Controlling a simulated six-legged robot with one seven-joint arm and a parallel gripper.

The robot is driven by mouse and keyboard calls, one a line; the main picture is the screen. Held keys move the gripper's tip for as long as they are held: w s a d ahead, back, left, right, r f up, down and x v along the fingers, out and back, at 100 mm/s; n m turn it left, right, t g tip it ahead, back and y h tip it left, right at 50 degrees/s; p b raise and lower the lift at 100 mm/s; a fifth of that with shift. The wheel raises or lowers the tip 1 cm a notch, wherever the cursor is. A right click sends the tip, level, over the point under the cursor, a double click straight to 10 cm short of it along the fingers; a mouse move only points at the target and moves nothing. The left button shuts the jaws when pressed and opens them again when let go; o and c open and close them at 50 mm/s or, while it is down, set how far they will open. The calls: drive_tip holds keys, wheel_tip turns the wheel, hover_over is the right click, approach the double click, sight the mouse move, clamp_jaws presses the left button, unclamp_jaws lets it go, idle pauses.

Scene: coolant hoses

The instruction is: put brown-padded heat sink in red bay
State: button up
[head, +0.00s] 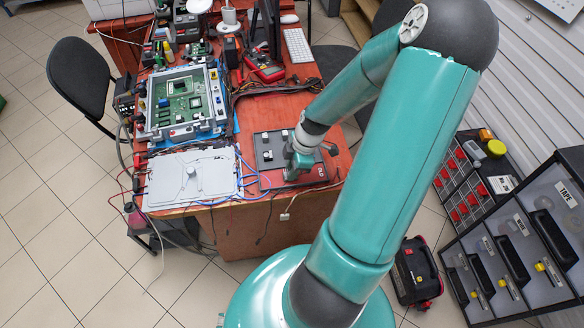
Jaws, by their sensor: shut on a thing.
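My gripper (292,172) is low over the right half of the dark grey plate (262,142) on the red workbench. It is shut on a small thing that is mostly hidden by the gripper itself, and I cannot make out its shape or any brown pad. Small pale pieces (267,155) show on the plate to the left of my gripper. I cannot pick out a red bay or the heat sink with certainty at this size.
A green circuit board (182,98) in a grey frame and a light grey panel (190,178) with blue wires stand left of the plate. Cables (285,88) run behind it. Drawers with red fronts (462,185) stand on the right. A black chair (82,78) is at left.

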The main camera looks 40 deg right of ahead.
drive_tip(key=shift+f, duration=0.15)
drive_tip(key=o, duration=1)
drive_tip(key=v, duration=1.2)
drive_tip(key=shift+r, duration=0.2)
